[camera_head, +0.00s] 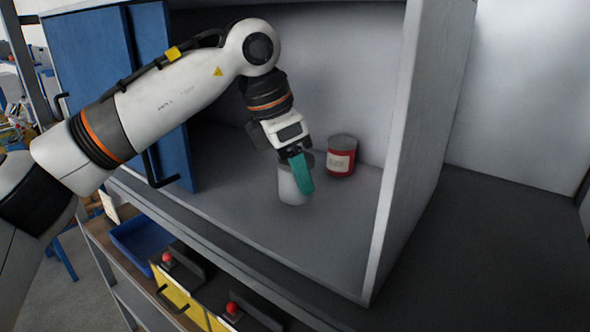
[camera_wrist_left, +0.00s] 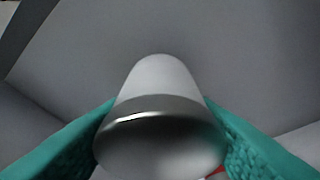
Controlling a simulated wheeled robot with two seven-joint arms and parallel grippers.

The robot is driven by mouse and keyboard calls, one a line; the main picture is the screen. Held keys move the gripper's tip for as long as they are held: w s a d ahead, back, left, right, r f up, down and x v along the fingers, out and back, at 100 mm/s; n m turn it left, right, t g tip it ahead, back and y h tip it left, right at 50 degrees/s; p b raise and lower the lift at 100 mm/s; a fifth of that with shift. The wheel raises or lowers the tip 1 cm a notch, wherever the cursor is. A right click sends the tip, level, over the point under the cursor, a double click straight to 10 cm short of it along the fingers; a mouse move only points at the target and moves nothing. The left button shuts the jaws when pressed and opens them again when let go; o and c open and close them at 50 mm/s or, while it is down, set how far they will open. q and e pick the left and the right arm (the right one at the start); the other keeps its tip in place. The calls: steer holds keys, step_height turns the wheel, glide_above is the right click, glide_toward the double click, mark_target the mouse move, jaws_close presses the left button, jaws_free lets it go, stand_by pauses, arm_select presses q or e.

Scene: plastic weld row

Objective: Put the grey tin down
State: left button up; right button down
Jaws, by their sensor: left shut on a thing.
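The grey tin (camera_head: 291,188) is inside the open grey cabinet, upright or nearly so, at the cabinet floor; I cannot tell whether it touches the floor. My left gripper (camera_head: 302,172) reaches in from above and is shut on the tin. In the left wrist view the tin (camera_wrist_left: 160,110) fills the middle, with a teal finger on either side and its shiny metal rim towards the camera. My right gripper is not in view.
A red tin with a pale label (camera_head: 341,158) stands right of and behind the grey tin. The cabinet's right wall (camera_head: 408,150) and blue door (camera_head: 95,75) bound the space. The cabinet floor in front (camera_head: 320,240) is clear. Blue and yellow bins lie below.

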arm_select(q)
steer(key=shift+f+p, duration=0.3)
steer(key=shift+f, duration=0.35)
steer(key=shift+w+f, duration=0.15)
steer(key=shift+f, duration=0.3)
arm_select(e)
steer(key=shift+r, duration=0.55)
arm_select(q)
steer(key=o, duration=0.7)
steer(key=shift+f, duration=0.1)
steer(key=o, duration=0.4)
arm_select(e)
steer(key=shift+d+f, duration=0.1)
